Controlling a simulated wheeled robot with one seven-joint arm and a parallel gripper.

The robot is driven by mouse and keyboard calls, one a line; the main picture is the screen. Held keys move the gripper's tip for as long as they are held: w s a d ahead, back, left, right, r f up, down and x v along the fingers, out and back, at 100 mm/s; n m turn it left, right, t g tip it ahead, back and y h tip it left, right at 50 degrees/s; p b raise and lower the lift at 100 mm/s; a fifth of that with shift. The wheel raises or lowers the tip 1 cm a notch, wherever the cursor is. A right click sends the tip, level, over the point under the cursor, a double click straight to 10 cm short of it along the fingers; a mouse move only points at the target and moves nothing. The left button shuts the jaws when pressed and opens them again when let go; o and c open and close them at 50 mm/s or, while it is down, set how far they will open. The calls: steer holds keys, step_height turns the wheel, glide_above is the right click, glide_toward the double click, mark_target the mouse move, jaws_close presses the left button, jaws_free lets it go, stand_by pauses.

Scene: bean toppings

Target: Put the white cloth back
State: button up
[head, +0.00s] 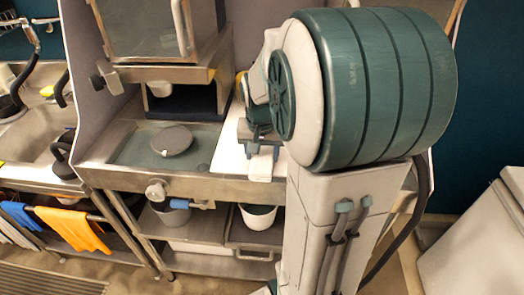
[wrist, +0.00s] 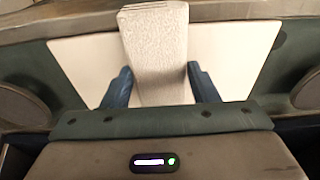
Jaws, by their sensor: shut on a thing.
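The white cloth (wrist: 156,45) stands between the two blue fingers of my gripper (wrist: 158,82) in the wrist view. It is a textured, folded block shape, and the gripper is shut on it. In the head view the cloth (head: 261,165) shows below the gripper (head: 262,146), near the front of the steel counter. A white board (head: 228,160) lies under or behind it. My arm hides the counter to the right. I cannot tell whether the cloth touches the board.
A round grey lid (head: 172,140) lies on the counter's glassy panel to the left. A steel cabinet (head: 143,28) stands above the counter. Orange (head: 73,228) and blue cloths (head: 19,215) hang on a rail at left.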

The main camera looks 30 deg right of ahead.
mark_target(261, 161)
steer(key=o, duration=0.9)
step_height(261, 161, up, 12)
steer(key=s+a, duration=0.1)
steer(key=s+a+f+n, duration=0.2)
steer(key=s+a, duration=0.1)
steer(key=s+a+f+n+t, duration=0.1)
steer(key=s+a+f+n, duration=0.1)
steer(key=s+a+f, duration=0.1)
steer(key=s+a+f+n+y, duration=0.1)
steer(key=s+a+f+n, duration=0.1)
steer(key=s+a, duration=0.3)
steer(key=shift+s+f+n+t, duration=0.25)
steer(key=shift+n+t, duration=0.15)
steer(key=shift+n, duration=0.1)
